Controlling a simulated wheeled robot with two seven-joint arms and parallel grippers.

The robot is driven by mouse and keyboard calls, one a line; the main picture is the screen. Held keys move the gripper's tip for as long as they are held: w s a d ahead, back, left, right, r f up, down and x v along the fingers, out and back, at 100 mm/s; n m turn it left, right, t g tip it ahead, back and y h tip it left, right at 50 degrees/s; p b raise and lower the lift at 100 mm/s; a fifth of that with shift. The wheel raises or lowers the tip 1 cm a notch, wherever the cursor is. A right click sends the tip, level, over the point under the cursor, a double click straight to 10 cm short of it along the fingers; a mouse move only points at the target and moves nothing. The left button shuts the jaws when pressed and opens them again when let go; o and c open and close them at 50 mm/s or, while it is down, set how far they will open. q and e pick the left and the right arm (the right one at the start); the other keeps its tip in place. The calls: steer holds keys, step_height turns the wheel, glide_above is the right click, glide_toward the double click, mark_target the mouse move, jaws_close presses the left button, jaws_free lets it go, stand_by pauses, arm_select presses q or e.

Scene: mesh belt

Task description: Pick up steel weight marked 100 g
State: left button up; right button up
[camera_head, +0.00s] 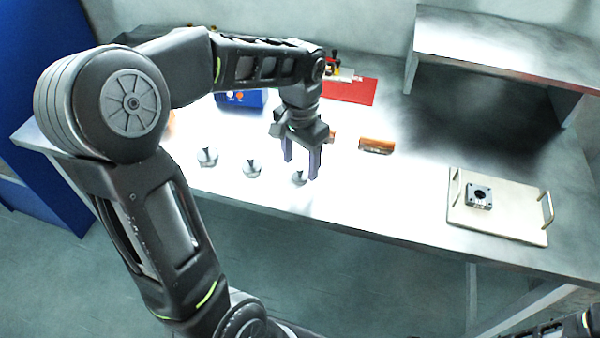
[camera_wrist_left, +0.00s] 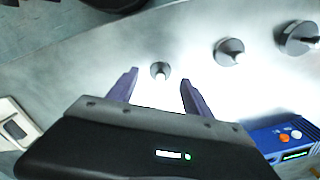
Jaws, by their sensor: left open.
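Three knobbed steel weights stand in a row on the table, largest at left (camera_head: 207,157), a middle one (camera_head: 252,169) and the smallest (camera_head: 299,178) at right. I cannot read their marks. My left gripper (camera_head: 301,168) is open and empty, pointing down at the smallest weight. In the left wrist view, the smallest weight (camera_wrist_left: 160,70) shows in the gap between the fingertips (camera_wrist_left: 158,79), apart from both. The middle weight (camera_wrist_left: 229,52) and the largest weight (camera_wrist_left: 299,38) stand to its right there.
An orange-topped block (camera_head: 376,145) lies right of the gripper. A raised metal shelf (camera_head: 500,50) stands back right.

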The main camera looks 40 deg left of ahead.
mark_target(300, 173)
arm_select(q)
steer(key=shift+f, duration=1.3)
steer(key=shift+c, duration=0.2)
jaws_close()
